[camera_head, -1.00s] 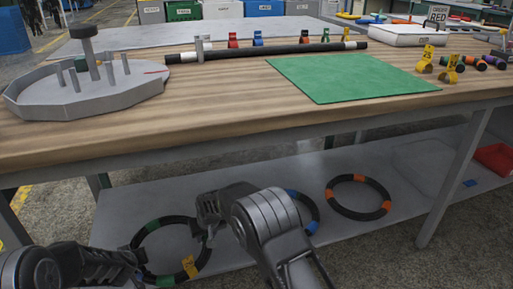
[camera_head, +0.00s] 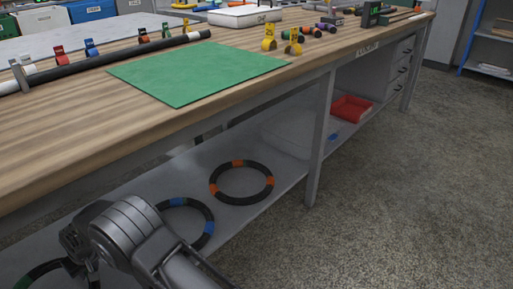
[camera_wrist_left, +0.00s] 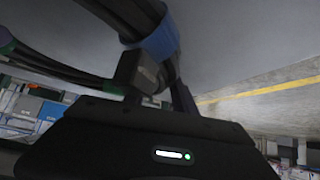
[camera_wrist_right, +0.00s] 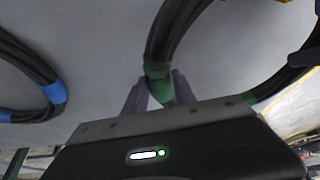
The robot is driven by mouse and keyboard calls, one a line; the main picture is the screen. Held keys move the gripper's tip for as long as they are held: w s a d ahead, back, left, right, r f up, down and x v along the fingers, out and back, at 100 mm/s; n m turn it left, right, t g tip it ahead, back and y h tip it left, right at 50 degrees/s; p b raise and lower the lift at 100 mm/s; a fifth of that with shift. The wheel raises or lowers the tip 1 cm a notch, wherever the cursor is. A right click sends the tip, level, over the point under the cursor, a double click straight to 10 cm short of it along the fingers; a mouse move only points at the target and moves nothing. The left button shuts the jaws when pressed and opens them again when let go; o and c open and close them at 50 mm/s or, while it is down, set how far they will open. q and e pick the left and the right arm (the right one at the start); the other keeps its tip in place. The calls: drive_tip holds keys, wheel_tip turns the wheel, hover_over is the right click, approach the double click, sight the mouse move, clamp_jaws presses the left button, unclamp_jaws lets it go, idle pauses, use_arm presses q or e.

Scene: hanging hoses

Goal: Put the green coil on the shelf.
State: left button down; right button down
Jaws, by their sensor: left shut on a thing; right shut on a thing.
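The green coil (camera_head: 44,268), a black hose ring with green bands, is cut off at the bottom left of the head view, over the lower shelf (camera_head: 262,204). I cannot tell whether it touches the shelf. My right gripper (camera_wrist_right: 160,92) is shut on the coil at a green band (camera_wrist_right: 158,84) in the right wrist view. The right arm's wrist hides part of the coil in the head view. My left gripper (camera_wrist_left: 158,82) is outside the head view. In the left wrist view it is shut on black hose near a green band (camera_wrist_left: 111,88); its grip is partly hidden.
On the lower shelf lie a blue-banded coil (camera_head: 208,228) and an orange-banded coil (camera_head: 214,188). A red tray (camera_head: 352,108) stands farther right, past a table leg (camera_head: 319,140). A green mat (camera_head: 195,72) lies on the worktop above.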

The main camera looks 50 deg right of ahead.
use_arm(q)
drive_tip(key=shift+f, duration=0.1)
